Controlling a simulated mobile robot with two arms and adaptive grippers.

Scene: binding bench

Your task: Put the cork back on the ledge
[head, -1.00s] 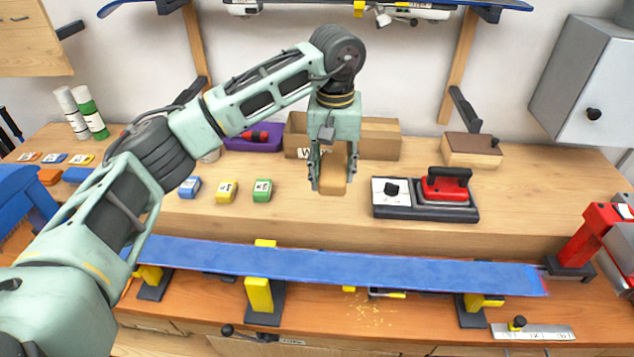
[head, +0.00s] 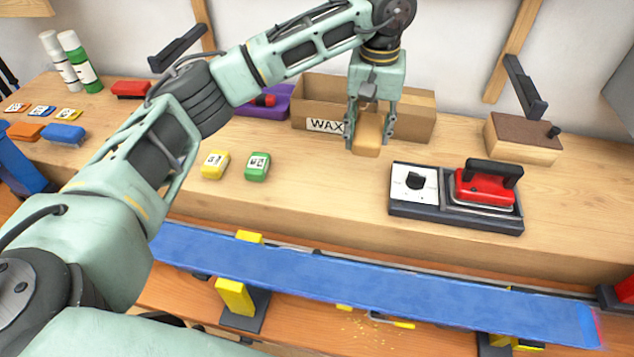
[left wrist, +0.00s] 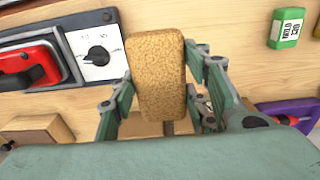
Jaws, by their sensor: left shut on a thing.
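The cork (head: 368,136), a tan rounded block, is gripped in my left gripper (head: 369,128), whose fingers close on its two sides. In the left wrist view the cork (left wrist: 158,72) stands lengthwise between the fingers, its speckled face clear. The ledge (head: 320,190) is the raised wooden surface along the back of the bench. The cork is over the ledge, in front of the wax box and left of the iron's base. I cannot tell whether its lower end touches the wood. My right gripper is not in view.
The wax box (head: 318,124) is close behind the cork. A red iron (head: 485,187) on its base is to the right, with a brown-topped wooden block (head: 525,140) behind. Green (head: 257,167) and yellow (head: 215,165) wax blocks are left. A blue ski (head: 380,290) spans the front.

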